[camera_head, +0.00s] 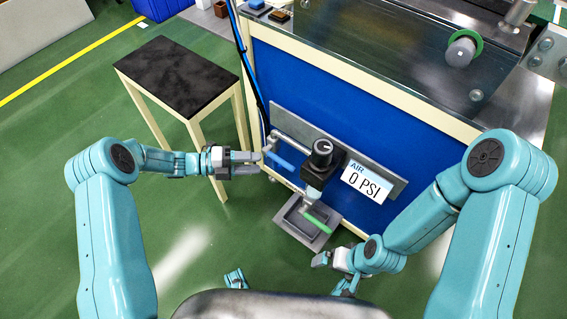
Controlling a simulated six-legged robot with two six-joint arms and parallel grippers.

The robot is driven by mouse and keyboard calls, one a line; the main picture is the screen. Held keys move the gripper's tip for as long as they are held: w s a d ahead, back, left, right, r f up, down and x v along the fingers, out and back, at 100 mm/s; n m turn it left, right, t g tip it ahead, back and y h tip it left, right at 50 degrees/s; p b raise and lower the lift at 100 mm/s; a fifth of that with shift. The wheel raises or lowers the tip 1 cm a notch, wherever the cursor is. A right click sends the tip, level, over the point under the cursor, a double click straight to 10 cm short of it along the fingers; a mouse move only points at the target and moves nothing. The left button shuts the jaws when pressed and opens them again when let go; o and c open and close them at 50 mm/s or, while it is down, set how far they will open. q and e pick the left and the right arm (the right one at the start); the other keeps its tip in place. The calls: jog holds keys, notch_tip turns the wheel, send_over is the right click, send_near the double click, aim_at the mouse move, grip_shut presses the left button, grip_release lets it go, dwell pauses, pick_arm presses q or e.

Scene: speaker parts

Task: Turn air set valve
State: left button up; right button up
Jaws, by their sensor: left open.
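The air set is mounted on the blue front of the bench. It has a black regulator knob (321,152), a blue lever (285,167) on the pipe at its left, and a green handle (316,220) below. A sign (366,184) beside it reads "AIR 0 PSI". My left gripper (259,163) is open, its fingers pointing right, just left of the blue lever. I cannot tell whether it touches the lever.
A grey tray (291,222) sits below the air set. A dark-topped table (178,76) stands at the left, near my left arm. A blue hose (247,55) runs down the bench's left corner. Green floor (60,125) is clear at the left.

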aim_at(282, 161)
pick_arm(q)
jog(key=b+x, duration=0.1)
jog(key=x, duration=0.8)
